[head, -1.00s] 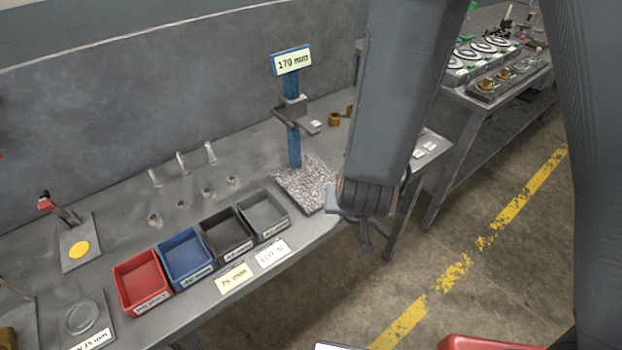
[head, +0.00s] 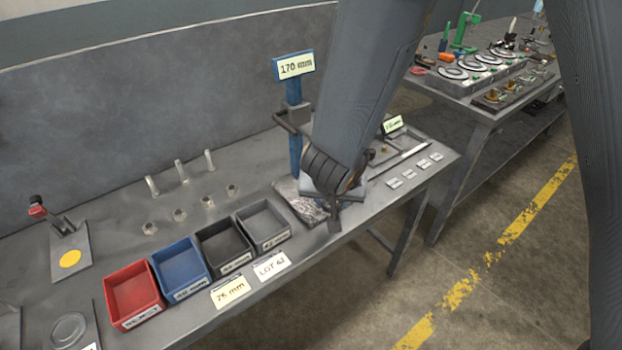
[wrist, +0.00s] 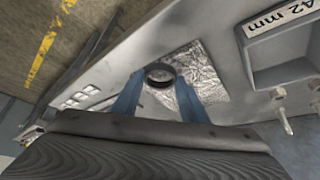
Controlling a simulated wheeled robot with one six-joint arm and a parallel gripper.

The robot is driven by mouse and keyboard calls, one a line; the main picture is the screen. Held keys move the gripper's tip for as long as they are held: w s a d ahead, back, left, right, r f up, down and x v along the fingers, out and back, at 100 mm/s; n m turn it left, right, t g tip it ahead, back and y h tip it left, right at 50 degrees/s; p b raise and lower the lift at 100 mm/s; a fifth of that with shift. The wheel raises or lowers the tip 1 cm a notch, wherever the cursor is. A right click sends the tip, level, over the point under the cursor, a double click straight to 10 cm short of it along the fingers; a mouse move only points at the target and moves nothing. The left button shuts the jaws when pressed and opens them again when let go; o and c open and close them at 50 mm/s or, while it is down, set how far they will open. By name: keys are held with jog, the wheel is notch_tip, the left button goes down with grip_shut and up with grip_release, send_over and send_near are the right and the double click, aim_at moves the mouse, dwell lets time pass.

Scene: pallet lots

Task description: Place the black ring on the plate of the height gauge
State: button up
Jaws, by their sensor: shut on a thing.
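The black ring (wrist: 161,72) shows in the wrist view between the two blue fingertips of my gripper (wrist: 160,82), which is shut on it. Behind the ring lies the crinkled silver plate (wrist: 208,78) of the height gauge. In the head view the plate (head: 292,196) sits at the foot of the gauge's blue post (head: 295,150), which carries a 170 mm sign (head: 295,66). My wrist covers the plate's right part and hides the ring there. I cannot tell whether the ring touches the plate or hangs above it.
Red (head: 133,292), blue (head: 182,270), black (head: 223,245) and grey (head: 263,224) bins stand left of the plate. Hex nuts and upright pins stand behind them. The gauge's side arm (head: 292,120) juts out above the plate. Small labels (head: 409,174) lie to the right.

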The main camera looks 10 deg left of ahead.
jog(key=w+a+p, duration=0.1)
jog(key=w+a, duration=0.1)
jog(key=a, duration=0.1)
jog(key=w+a+p, duration=0.2)
jog(key=w+a, duration=0.1)
jog(key=shift+a, duration=0.1)
jog(key=shift+w+a+f, duration=0.1)
jog(key=shift+w+a, duration=0.1)
jog(key=shift+w, duration=0.05)
jog(key=shift+f, duration=0.25)
jog(key=shift+d+f, duration=0.1)
jog(key=shift+f, duration=0.05)
jog(key=o, duration=1)
